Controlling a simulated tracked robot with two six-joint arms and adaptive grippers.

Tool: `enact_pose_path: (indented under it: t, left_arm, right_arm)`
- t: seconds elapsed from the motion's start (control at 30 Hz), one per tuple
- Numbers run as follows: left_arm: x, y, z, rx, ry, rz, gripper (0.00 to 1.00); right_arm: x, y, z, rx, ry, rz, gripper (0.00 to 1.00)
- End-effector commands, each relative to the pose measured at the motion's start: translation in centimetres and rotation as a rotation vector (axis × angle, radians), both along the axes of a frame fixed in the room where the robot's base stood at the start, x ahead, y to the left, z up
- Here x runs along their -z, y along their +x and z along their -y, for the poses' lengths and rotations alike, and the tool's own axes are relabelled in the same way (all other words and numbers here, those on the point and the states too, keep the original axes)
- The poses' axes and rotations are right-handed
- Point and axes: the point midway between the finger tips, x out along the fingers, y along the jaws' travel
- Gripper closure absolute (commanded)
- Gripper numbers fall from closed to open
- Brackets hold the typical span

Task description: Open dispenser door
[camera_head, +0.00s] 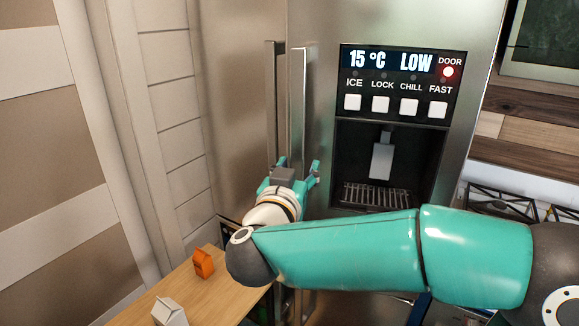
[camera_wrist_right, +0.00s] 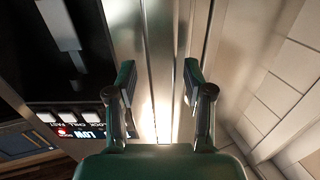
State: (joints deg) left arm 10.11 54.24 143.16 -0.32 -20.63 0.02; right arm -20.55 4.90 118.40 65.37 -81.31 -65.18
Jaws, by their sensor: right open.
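The steel fridge has a dispenser door (camera_head: 322,120) with a black panel (camera_head: 401,63), lit "15 °C LOW" and a red DOOR light. Its recess (camera_head: 393,158) holds a grey paddle. Two upright bar handles stand side by side, a left handle (camera_head: 272,105) and a right handle (camera_head: 299,105). My right gripper (camera_head: 299,168) is open at the lower part of the handles, its fingers spread. In the wrist view the open right gripper (camera_wrist_right: 158,78) faces the steel front by the handles. I cannot tell whether a finger touches a bar. My left gripper is out of view.
A wooden surface (camera_head: 222,288) at the lower left bears an orange carton (camera_head: 203,263) and a white carton (camera_head: 169,312). A panelled wall (camera_head: 175,110) stands left of the fridge. My right arm crosses the front below the dispenser. A wire rack (camera_head: 510,205) is at the right.

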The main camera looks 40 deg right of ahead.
Motion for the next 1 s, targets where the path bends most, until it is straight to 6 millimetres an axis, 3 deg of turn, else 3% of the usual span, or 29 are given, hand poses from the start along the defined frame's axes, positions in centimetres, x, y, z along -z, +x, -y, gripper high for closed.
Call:
enact_pose_path:
  t: [0.37, 0.67, 0.87, 0.9, 0.93, 1.0]
  left_arm:
    - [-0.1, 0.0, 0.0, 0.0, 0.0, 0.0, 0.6]
    - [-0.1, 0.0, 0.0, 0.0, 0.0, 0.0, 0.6]
    - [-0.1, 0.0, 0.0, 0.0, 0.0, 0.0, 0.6]
    - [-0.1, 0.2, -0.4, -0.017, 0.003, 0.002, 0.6]
    - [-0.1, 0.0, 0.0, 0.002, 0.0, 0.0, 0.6]
    - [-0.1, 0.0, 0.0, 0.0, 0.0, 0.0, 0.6]
  right_arm:
    - [0.0, 0.4, 0.4, -0.002, 0.0, 0.0, 0.5]
    - [0.0, 0.4, 0.3, -0.001, 0.0, 0.0, 1.0]
    - [0.0, 0.3, 0.4, 0.0, 0.0, 0.0, 1.0]
    - [0.0, 0.6, -3.3, -0.021, -0.005, -0.001, 1.0]
    - [0.0, 0.4, -1.7, -0.006, -0.001, 0.0, 1.0]
    - [0.0, 0.4, -0.7, -0.008, 0.0, 0.0, 1.0]
